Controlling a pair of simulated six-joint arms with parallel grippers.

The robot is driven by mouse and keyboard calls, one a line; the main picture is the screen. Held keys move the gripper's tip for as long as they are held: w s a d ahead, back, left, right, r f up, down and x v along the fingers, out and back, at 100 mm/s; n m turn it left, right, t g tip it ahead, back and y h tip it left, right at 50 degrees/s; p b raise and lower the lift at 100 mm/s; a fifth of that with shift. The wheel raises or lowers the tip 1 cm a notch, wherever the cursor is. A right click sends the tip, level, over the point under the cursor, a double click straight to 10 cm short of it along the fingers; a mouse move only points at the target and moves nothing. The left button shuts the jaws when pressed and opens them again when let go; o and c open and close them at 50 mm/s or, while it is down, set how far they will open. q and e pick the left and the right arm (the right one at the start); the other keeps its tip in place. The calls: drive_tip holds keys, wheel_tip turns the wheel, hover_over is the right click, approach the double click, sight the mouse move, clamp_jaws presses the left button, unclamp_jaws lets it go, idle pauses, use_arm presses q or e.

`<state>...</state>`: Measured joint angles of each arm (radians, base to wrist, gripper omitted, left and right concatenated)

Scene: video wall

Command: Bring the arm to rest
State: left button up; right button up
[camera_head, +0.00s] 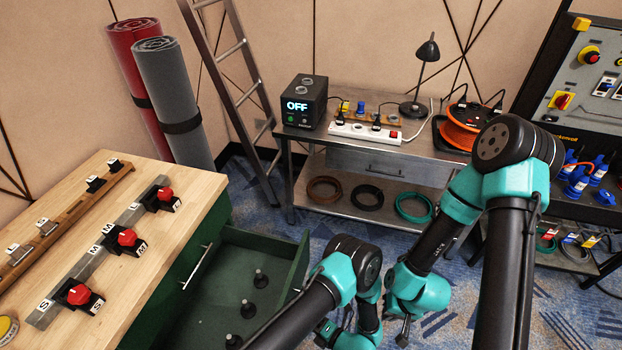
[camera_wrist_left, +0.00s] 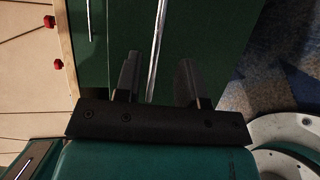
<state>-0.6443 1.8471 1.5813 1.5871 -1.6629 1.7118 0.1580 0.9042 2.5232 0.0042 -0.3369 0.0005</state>
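My two teal and black arms fill the lower right of the head view. My left arm bends at its elbow and folds down beside the open green drawer; its gripper is hidden or cut off there. In the left wrist view my left gripper (camera_wrist_left: 157,80) has its two dark fingers apart with nothing between them. It faces the green cabinet front (camera_wrist_left: 220,35), with a long metal handle (camera_wrist_left: 157,45) behind the gap. My right arm bends high and folds down; its gripper (camera_head: 404,329) shows as a small dark part over the carpet, too small to tell open from shut.
A wooden bench (camera_head: 190,228) with red-knobbed switches (camera_head: 165,195) stands left, its drawer (camera_head: 285,240) pulled out near my left arm. A metal table (camera_head: 300,138) with an OFF device (camera_head: 304,100), power strip (camera_head: 365,132) and orange reel (camera_head: 462,125) stands behind. A control panel (camera_head: 570,125) stands right.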

use_arm(q)
drive_tip(key=shift+w+x, duration=0.25)
drive_tip(key=shift+x, duration=3.1)
drive_tip(key=shift+d+r, duration=0.15)
drive_tip(key=shift+r, duration=0.05)
